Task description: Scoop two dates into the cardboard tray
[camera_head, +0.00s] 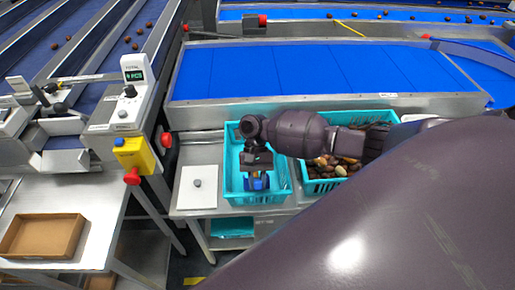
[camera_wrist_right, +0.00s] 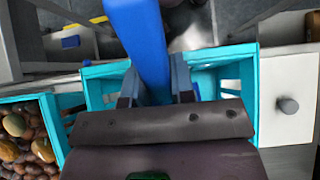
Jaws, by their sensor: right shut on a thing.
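My right gripper (camera_head: 257,172) reaches down into the left teal basket (camera_head: 232,165). It is shut on a blue scoop (camera_head: 257,183), whose broad blue handle (camera_wrist_right: 140,35) runs up between the fingers (camera_wrist_right: 153,85) in the right wrist view. The scoop's far end is out of view there. Dates (camera_head: 328,172) of mixed brown and tan lie in the right teal basket (camera_head: 310,187); they also show at the left of the wrist view (camera_wrist_right: 25,135). The shallow cardboard tray (camera_head: 42,236) sits empty on the steel table at the far left. My left gripper is not in view.
A white board with a grey knob (camera_head: 198,183) lies beside the left basket. A counter post with a yellow box (camera_head: 134,155) and red buttons stands between baskets and tray. A blue conveyor (camera_head: 320,70) runs behind. My right arm hides part of the date basket.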

